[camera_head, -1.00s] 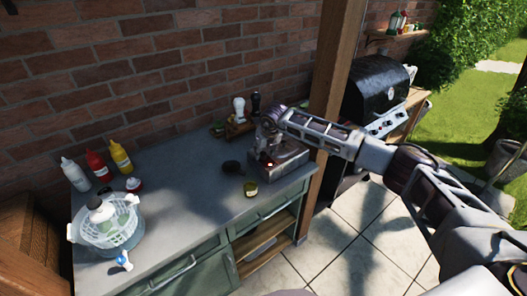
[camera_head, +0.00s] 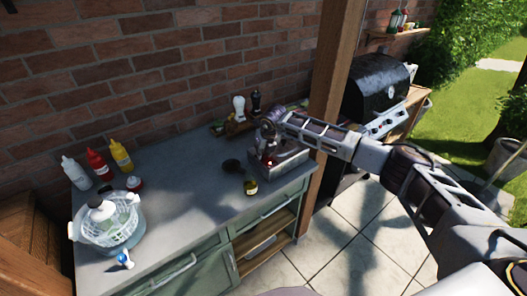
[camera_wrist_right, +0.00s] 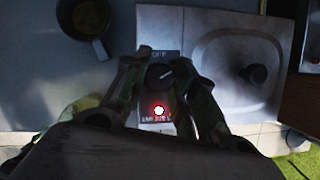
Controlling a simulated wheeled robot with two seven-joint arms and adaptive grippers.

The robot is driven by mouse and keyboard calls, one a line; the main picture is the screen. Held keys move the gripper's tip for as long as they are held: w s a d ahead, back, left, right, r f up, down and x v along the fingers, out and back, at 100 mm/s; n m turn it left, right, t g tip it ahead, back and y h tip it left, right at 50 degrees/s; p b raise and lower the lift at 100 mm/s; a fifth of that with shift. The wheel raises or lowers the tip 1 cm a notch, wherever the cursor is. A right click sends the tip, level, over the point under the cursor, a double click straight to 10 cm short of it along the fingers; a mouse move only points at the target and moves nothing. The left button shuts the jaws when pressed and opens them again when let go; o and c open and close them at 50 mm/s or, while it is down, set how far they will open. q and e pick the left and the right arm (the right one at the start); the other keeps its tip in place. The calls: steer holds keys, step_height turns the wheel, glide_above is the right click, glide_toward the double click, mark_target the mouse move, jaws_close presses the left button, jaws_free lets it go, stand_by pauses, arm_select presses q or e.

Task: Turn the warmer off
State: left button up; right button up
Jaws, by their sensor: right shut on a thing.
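The warmer (camera_head: 290,158) is a grey metal box at the right end of the counter. In the right wrist view its top (camera_wrist_right: 215,98) shows a round recess with a dark knob-like piece. Its control panel has a dark dial (camera_wrist_right: 160,76), with OFF lettering above it and a lit red lamp (camera_wrist_right: 158,110) below. The dial's pale mark points to the upper right. My right gripper (camera_wrist_right: 159,73) is over the panel, its fingers on either side of the dial and shut on it. In the head view the right gripper (camera_head: 267,142) partly hides the warmer. My left gripper is not in view.
Bottles (camera_head: 97,164) and a white basket (camera_head: 107,222) are at the left. The middle counter is clear.

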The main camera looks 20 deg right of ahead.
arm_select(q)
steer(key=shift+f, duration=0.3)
arm_select(e)
steer(key=n+b, duration=0.2)
steer(key=n+y+b, duration=0.1)
steer(key=n+b, duration=0.1)
steer(key=shift+w+d+f+y, duration=0.1)
steer(key=shift+y, duration=0.2)
steer(key=shift+d+n+g+y+b, duration=0.1)
steer(key=shift+n+g+y+b, duration=0.3)
steer(key=shift+n+b, duration=0.65)
steer(key=shift+n+g+y+b, duration=0.35)
steer(key=shift+n+b, duration=0.4)
steer(key=shift+n, duration=0.6)
steer(key=shift+w+n+b, duration=0.1)
steer(key=shift+n+b, duration=0.25)
steer(key=shift+n, duration=0.15)
steer(key=shift+n+g+y+b, duration=0.25)
steer(key=shift+n+g+b, duration=0.15)
steer(key=shift+n, duration=0.4)
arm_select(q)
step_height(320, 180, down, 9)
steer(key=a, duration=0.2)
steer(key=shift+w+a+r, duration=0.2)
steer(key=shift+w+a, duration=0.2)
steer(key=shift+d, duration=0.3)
arm_select(e)
steer(key=shift+r+n, duration=0.2)
steer(key=shift+n, duration=0.1)
steer(key=o, duration=1)
